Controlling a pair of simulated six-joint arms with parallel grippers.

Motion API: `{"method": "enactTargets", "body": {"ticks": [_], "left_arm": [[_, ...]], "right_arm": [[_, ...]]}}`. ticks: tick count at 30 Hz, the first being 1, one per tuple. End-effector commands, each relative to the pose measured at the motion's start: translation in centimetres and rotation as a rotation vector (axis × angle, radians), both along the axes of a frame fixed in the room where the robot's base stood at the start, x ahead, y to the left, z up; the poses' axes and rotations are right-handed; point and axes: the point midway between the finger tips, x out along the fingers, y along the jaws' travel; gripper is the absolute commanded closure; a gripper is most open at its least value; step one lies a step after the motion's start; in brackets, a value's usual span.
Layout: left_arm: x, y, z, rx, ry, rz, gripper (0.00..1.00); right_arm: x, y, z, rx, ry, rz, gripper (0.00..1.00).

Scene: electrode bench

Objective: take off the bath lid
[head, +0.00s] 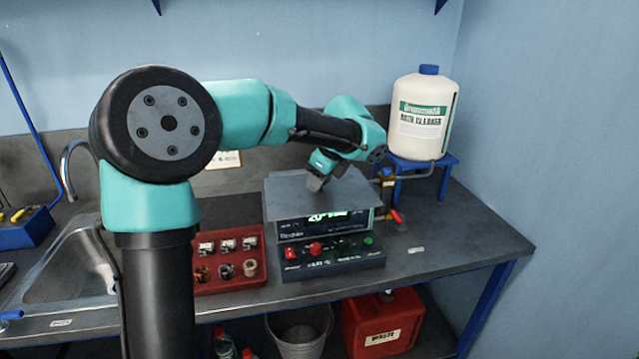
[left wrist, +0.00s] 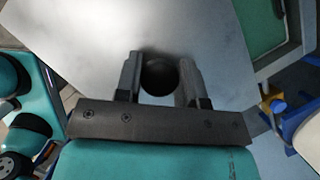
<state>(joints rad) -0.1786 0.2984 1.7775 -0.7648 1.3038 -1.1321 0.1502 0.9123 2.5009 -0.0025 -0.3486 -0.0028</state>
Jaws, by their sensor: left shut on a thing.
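The bath lid (head: 292,196) is a flat grey metal plate over the bath unit (head: 325,234), which has a green lit display and a front panel with red and green controls. My left gripper (head: 318,182) is above the lid and shut on its dark round knob. In the left wrist view the lid (left wrist: 105,32) fills much of the picture, with the knob (left wrist: 159,76) between the two fingers (left wrist: 160,80). The lid looks slightly tilted in the head view. I cannot tell whether it still touches the bath. My right gripper is not in view.
A red tray (head: 232,284) with several small fittings is left of the bath, near a sink (head: 75,265). A white bottle (head: 423,115) stands on a blue stand (head: 440,160) behind right. The right bench top (head: 465,235) is mostly clear.

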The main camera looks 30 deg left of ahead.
Motion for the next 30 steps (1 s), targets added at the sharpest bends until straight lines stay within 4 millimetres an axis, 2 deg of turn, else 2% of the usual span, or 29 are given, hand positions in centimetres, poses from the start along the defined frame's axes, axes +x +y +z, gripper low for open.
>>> {"method": "enactTargets", "body": {"ticks": [9, 22, 26, 30], "left_arm": [[0.0, 0.0, 1.2, 0.0, -0.002, -0.001, 1.0], [0.2, 0.0, 1.4, 0.0, -0.003, -0.004, 1.0], [1.2, 0.1, 1.7, 0.0, -0.003, -0.035, 1.0], [3.2, 0.2, 2.6, 0.0, -0.004, -0.106, 1.0]], "right_arm": [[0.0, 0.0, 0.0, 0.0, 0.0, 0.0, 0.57], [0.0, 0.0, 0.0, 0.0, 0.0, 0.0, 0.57], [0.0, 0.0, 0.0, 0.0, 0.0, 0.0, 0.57], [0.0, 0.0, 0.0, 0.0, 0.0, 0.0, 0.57]]}}
